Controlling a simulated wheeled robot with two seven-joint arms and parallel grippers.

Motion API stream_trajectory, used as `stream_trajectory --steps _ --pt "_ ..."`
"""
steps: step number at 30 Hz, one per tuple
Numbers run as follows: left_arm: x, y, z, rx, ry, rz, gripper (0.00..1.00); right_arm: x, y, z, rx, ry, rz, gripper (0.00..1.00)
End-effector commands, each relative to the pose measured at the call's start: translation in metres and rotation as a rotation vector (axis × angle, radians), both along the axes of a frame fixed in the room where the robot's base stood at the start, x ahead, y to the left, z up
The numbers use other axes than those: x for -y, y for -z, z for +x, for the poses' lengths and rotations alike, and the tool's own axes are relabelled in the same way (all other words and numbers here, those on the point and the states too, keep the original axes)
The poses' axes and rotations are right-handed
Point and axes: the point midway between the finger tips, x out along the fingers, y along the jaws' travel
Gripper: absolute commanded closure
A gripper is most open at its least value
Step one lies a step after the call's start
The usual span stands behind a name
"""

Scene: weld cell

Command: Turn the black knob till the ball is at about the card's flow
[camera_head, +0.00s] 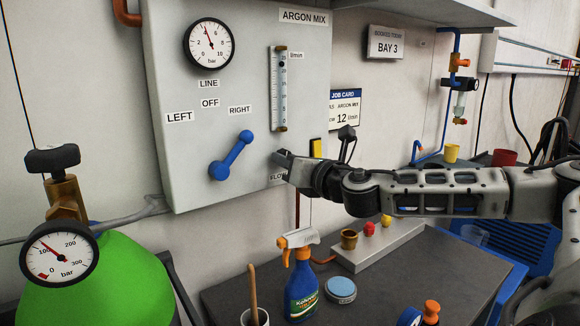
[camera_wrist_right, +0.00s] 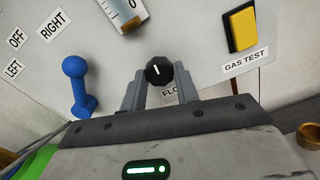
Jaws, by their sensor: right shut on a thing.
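The black knob (camera_wrist_right: 159,70) with a white pointer mark sits on the grey panel above the partly hidden FLOW label. My right gripper (camera_wrist_right: 159,84) is shut on the knob, one finger on each side. In the head view my right gripper (camera_head: 284,168) is at the panel's lower right and hides the knob. The flow tube (camera_head: 279,95) has a l/min scale; a small dark ball seems to sit near its top, well above mid-scale. The job card (camera_head: 345,110) reads ARGON MIX, 12 l/min. My left gripper is out of view.
A blue lever (camera_head: 231,155) stands left of the knob, tilted toward RIGHT. A yellow GAS TEST button (camera_wrist_right: 242,27) is close on the right. Below are a spray bottle (camera_head: 302,285), a blue-lidded tin (camera_head: 341,289) and a rack (camera_head: 375,250) on the bench.

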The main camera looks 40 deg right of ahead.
Motion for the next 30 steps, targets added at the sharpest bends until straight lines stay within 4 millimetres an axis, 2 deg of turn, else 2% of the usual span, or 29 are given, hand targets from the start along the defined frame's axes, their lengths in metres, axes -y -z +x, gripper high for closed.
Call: stream_trajectory --steps 30 --pt "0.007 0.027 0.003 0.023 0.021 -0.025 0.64 -0.001 0.001 0.000 0.109 -0.001 0.961 0.92"
